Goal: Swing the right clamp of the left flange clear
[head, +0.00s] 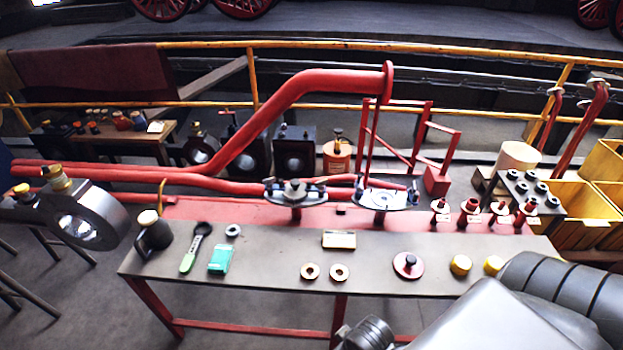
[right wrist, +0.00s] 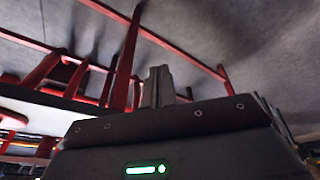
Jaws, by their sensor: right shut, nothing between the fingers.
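The left flange (head: 295,193) sits on the red bed at the back of the bench, with a knob-like piece on top. Its right clamp (head: 317,189) is a small dark piece at the flange's right side, and its exact pose is too small to tell. Another clamp (head: 271,190) is at its left side. My right gripper (right wrist: 158,86) shows in the right wrist view, with its fingers together and empty, apart from the flange. In the head view only parts of my right arm show at the lower right. My left gripper is not in view.
A second flange (head: 381,198) with an open face lies right of the left flange. The grey bench (head: 270,254) holds rings, an oil can (head: 152,235), a brush and a teal box. Red fittings stand at the right. Red pipes (head: 300,88) run behind. The bench's front middle is mostly clear.

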